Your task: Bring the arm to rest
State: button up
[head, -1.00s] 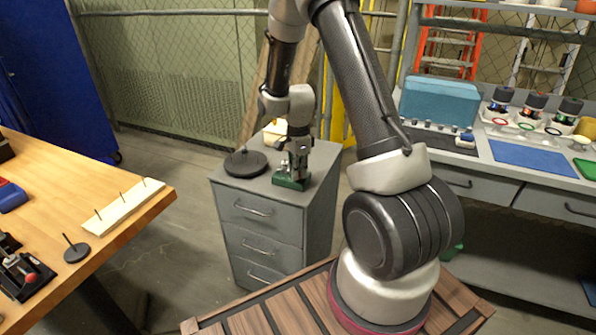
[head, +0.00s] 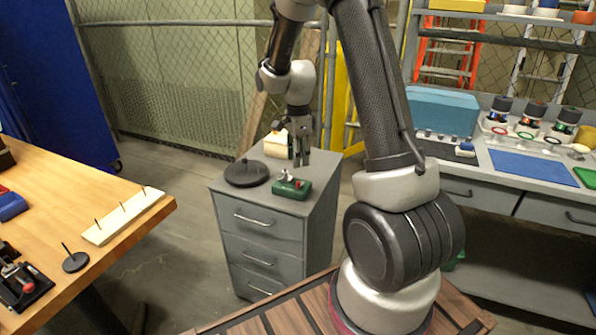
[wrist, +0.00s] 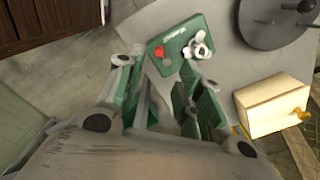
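My gripper (head: 301,150) hangs fingers down above the grey drawer cabinet (head: 272,221), a little behind and above a green block (head: 291,188). In the wrist view my gripper (wrist: 160,85) has its fingers apart with nothing between them. The green block, also in the wrist view (wrist: 172,32), carries a red knob and a small silver fitting and lies on the cabinet top, apart from the fingers. My arm reaches up from its base and bends down to the cabinet.
A dark round disc (head: 246,173) with a knob and a cream box (head: 276,145) share the cabinet top. A wooden table (head: 110,208) with a pegged strip is at left. A grey workbench (head: 500,190) with a teal case (head: 440,110) is at right. Open floor lies between table and cabinet.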

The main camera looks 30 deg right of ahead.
notch_tip(320, 180, up, 3)
jog(key=shift+f, duration=0.15)
dwell(0.4)
jog(key=s+a+r+n+t, duration=0.1)
jog(key=s+r+n+t, duration=0.1)
jog(key=s+r+n, duration=0.7)
jog(key=s+a+r+n+t, duration=0.1)
jog(key=s+r+n, duration=0.8)
jog(key=s, duration=0.9)
jog(key=shift+a+r+n+t, duration=0.25)
jog(key=shift+a+n+t, duration=0.05)
jog(key=shift+n+t, duration=0.45)
